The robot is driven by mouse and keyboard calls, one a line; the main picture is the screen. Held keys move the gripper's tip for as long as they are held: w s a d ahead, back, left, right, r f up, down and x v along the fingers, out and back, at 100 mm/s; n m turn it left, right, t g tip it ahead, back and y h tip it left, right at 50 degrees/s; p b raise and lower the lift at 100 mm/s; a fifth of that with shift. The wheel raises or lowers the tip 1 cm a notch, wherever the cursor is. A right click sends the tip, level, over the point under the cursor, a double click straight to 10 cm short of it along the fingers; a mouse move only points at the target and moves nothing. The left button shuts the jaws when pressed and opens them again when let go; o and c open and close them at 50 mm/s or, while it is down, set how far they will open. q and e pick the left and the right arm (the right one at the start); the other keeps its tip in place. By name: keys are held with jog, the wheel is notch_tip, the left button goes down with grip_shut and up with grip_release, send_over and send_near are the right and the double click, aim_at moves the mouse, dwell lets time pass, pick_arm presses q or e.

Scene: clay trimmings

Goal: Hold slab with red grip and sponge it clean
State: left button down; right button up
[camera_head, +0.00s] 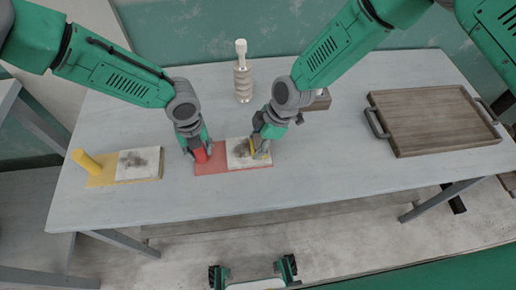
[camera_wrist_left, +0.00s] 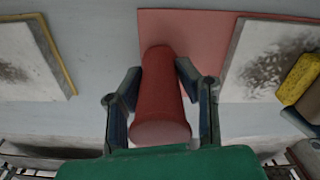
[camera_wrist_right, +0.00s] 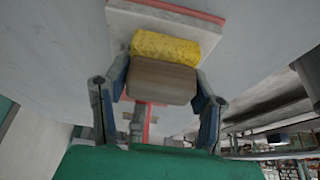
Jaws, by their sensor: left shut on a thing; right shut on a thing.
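The red slab (camera_head: 210,168) lies on the table with a white panel (camera_head: 238,158) that has a dark smudge. Its upright red grip (camera_wrist_left: 160,100) is between the fingers of my left gripper (camera_head: 201,154), which is shut on it. My right gripper (camera_head: 261,152) is shut on the brown block of a yellow sponge (camera_wrist_right: 165,47). The sponge is at the right part of the white panel; I cannot tell whether it presses on it. In the left wrist view the smudge (camera_wrist_left: 270,70) shows left of the sponge. The right gripper partly hides the panel in the head view.
A second slab, yellow (camera_head: 150,181) with a yellow grip (camera_head: 86,161) and a smudged panel, lies to the left. A bottle-like ribbed object (camera_head: 242,75) stands behind. A wooden tray (camera_head: 430,115) lies at the right. The table between slab and tray is clear.

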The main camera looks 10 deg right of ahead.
jog(key=shift+w, duration=2.7)
jog(key=shift+w+a, duration=0.1)
jog(key=shift+a, duration=0.85)
send_near(233, 166)
jog(key=shift+d+f, duration=0.25)
jog(key=shift+f, duration=0.7)
jog(key=shift+d+f, duration=0.25)
jog(key=shift+f, duration=0.7)
jog(key=shift+d+f, duration=0.3)
jog(key=shift+f, duration=0.7)
jog(key=shift+a, duration=1)
jog(key=shift+w, duration=4.8)
jog(key=shift+w+a, duration=0.1)
jog(key=shift+a, duration=0.9)
jog(key=shift+s, duration=4.95)
notch_tip(233, 166, up, 8)
jog(key=shift+s, duration=0.1)
